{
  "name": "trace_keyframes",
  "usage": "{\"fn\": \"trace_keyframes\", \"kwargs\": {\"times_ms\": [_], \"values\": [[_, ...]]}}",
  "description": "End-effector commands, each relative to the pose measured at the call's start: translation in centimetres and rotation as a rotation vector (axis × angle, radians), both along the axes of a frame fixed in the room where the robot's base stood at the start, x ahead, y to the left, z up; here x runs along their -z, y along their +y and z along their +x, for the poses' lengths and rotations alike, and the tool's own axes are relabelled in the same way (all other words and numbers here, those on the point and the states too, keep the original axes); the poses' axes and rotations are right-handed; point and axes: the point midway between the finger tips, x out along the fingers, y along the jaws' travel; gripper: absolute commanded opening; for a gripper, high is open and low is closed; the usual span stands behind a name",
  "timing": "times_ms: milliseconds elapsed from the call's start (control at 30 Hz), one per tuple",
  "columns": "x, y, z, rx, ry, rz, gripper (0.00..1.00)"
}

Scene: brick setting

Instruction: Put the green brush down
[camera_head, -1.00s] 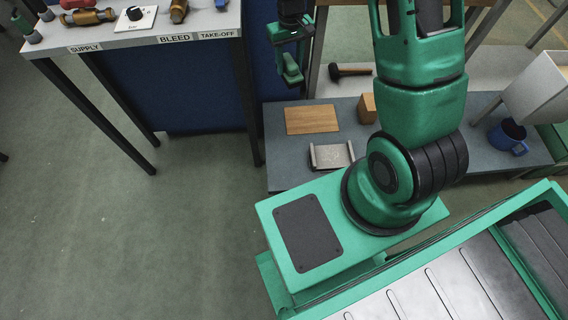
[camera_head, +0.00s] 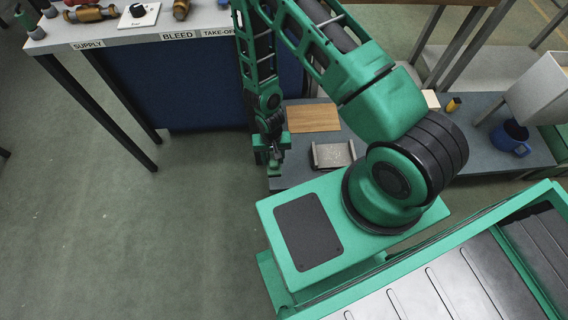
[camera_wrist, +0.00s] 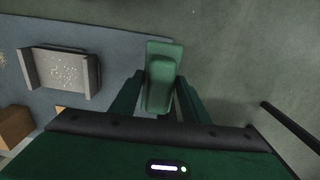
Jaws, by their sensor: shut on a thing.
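My gripper (camera_head: 270,158) hangs at the left end of the low grey bench (camera_head: 297,177). In the wrist view its two fingers (camera_wrist: 158,88) are shut on the green brush (camera_wrist: 163,62), which points away from the palm. The brush is by the bench's edge, with greenish floor showing just to its right. I cannot tell whether it touches the bench top. In the head view the brush is small and hard to tell from the green fingers.
A grey tray-like holder (camera_head: 333,154) and a wooden board (camera_head: 314,118) lie on the bench right of my gripper. A blue mug (camera_head: 510,136) stands farther right. The higher table (camera_head: 130,38) with labels and fittings is at the upper left.

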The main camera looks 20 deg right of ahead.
Motion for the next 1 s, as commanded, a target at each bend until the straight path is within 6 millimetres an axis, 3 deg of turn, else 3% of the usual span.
{"fn": "trace_keyframes", "kwargs": {"times_ms": [100, 267, 700, 1000], "values": [[1.4, 0.4, -1.8, 0.015, 0.002, 0.0, 0.21], [2.5, 0.1, -2.0, 0.028, 0.0, 0.003, 0.21], [7.4, -6.1, 3.3, 0.028, -0.001, 0.003, 0.21], [9.0, -8.1, 5.1, 0.024, -0.001, 0.005, 0.21]]}}
